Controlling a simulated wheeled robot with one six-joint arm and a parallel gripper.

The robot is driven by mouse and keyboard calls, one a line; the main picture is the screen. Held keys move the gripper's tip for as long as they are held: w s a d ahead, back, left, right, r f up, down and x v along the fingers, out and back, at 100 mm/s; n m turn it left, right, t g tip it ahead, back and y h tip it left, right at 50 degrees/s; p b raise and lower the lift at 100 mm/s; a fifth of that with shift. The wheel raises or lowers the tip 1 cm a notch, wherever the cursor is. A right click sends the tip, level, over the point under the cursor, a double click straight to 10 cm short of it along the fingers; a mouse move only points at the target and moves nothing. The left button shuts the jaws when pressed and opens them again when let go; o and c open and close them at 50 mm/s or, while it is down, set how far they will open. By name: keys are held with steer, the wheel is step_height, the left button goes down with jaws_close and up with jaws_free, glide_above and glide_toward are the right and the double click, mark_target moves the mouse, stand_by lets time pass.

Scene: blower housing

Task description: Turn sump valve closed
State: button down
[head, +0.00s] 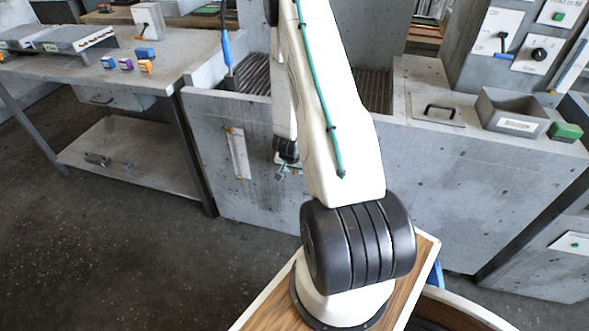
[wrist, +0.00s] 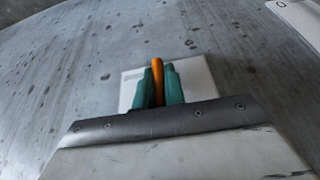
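In the wrist view, an orange handle (wrist: 157,68) stands upright in front of a white plate (wrist: 197,76) with a small printed label, on a grey speckled surface. This looks like the sump valve. My gripper (wrist: 158,72) has its two teal fingers on either side of the handle, with no visible gap, so it appears shut on it. The handle's lower part is hidden between the fingers. In the head view, my gripper (head: 284,172) is small, at the front wall of the grey sump cabinet (head: 245,190), and my arm partly blocks the view there.
A grey workbench (head: 165,60) with several coloured blocks stands at left. A vertical strip gauge (head: 237,153) is on the cabinet front, left of my gripper. A grey bin (head: 511,113) and a green block (head: 565,131) sit on the right counter. The floor at left is clear.

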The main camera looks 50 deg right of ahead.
steer(key=shift+t, duration=0.6)
steer(key=shift+m+t+y, duration=0.4)
steer(key=shift+t+y, duration=0.2)
steer(key=shift+t, duration=0.8)
steer(key=m+t+y, duration=0.1)
steer(key=t, duration=0.3)
steer(key=shift+s+f, duration=0.1)
steer(key=t, duration=0.2)
steer(key=m+t+y, duration=0.1)
steer(key=t, duration=0.1)
steer(key=shift+t+y, duration=0.3)
steer(key=shift+t, duration=0.1)
steer(key=shift+m+t, duration=0.8)
steer(key=shift+t, duration=0.9)
steer(key=c, duration=1.5)
jaws_free()
steer(key=shift+o, duration=0.2)
